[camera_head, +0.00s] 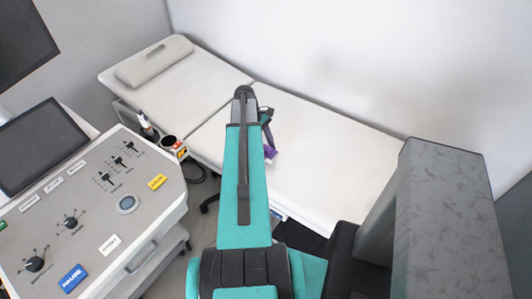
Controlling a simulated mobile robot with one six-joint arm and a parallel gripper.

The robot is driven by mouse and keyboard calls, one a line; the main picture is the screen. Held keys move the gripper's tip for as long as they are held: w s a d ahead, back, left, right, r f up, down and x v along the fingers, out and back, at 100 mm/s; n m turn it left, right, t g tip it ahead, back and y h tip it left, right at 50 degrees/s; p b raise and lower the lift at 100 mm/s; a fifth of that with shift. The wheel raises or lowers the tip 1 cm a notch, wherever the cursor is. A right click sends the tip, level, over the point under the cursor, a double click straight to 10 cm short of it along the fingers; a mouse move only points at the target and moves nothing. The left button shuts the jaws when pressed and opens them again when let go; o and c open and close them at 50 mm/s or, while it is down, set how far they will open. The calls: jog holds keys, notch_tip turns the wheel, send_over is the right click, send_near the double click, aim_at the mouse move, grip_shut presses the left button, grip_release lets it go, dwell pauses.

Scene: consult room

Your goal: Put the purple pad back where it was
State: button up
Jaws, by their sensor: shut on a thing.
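The purple pad (270,152) shows as a small purple patch just right of my teal arm, over the near part of the white examination bed (330,165). My gripper (266,117) is partly hidden behind my arm; its dark part shows just above the pad. The gripper is shut on the pad. Most of the pad and the fingertips are hidden, and I cannot tell whether the pad touches the bed.
A console (95,205) with sliders, knobs and coloured labels stands at the left. The bed has a headrest cushion (154,61). A grey textured block (440,220) stands at the right. The bed's right half is clear.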

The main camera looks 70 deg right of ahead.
aim_at(266, 153)
jog(key=shift+w+d, duration=0.1)
jog(key=shift+d, duration=0.2)
jog(key=shift+f, duration=0.15)
jog(key=shift+f+p, duration=0.75)
jog(key=shift+f, duration=0.85)
jog(key=shift+f, duration=0.1)
jog(key=o, duration=1)
jog(key=shift+r, duration=0.2)
jog(key=shift+b+v, duration=1.7)
jog(key=shift+v, duration=4.2)
